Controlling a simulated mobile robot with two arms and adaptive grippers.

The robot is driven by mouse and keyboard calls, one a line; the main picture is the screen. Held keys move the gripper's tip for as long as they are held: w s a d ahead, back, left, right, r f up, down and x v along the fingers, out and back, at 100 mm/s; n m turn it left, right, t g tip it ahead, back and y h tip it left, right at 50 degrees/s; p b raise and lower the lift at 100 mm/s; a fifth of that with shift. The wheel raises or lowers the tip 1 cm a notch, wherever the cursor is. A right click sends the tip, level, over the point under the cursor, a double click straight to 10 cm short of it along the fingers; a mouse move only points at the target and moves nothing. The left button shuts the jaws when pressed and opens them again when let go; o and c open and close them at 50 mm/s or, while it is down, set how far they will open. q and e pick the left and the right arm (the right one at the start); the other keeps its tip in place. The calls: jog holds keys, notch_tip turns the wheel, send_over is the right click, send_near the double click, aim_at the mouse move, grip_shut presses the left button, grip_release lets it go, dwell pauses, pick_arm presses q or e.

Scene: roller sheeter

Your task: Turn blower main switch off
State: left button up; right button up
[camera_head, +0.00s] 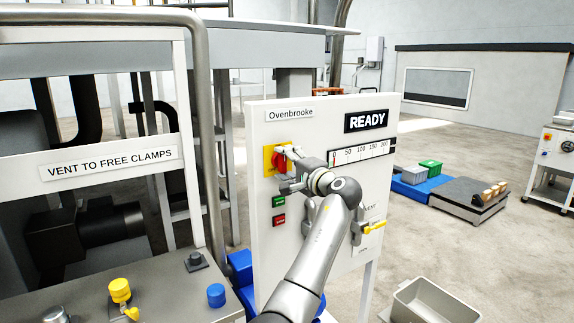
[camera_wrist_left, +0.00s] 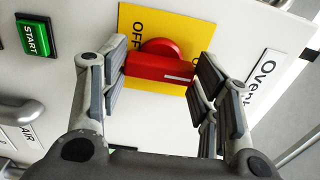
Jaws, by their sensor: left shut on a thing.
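The main switch is a red rotary handle (camera_head: 279,160) on a yellow plate (camera_head: 268,157) on the white Ovenbrooke panel (camera_head: 265,225). In the left wrist view the red handle (camera_wrist_left: 158,68) lies between my left gripper's fingers (camera_wrist_left: 160,80), which are shut on its two ends. A white mark shows on the handle's right end there. The word OFF reads at the plate's left side; another label at the right is mostly hidden by a finger. My left gripper (camera_head: 290,168) also shows in the head view, in front of the panel. My right gripper is out of view.
Green START (camera_head: 279,202) and red (camera_head: 279,219) buttons sit below the switch. A yellow lever (camera_head: 374,227) and grey handle stand lower right. A READY display (camera_head: 366,121) and scale are above. A grey bin (camera_head: 430,303) is at front right.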

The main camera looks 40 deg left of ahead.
pick_arm(q)
jog(key=shift+f+n+b, duration=0.2)
jog(key=shift+n+b, duration=0.3)
jog(key=shift+b, duration=0.35)
jog(key=n+b, duration=0.3)
jog(key=shift+f+b, duration=0.1)
jog(key=shift+b, duration=0.25)
jog(key=n+b, duration=0.3)
jog(key=shift+n, duration=0.4)
jog(key=n+b, duration=0.3)
jog(key=n, duration=0.2)
jog(key=shift+n+b, duration=0.75)
jog(key=shift+n, duration=1.75)
jog(key=o, duration=1)
jog(key=shift+r, duration=0.25)
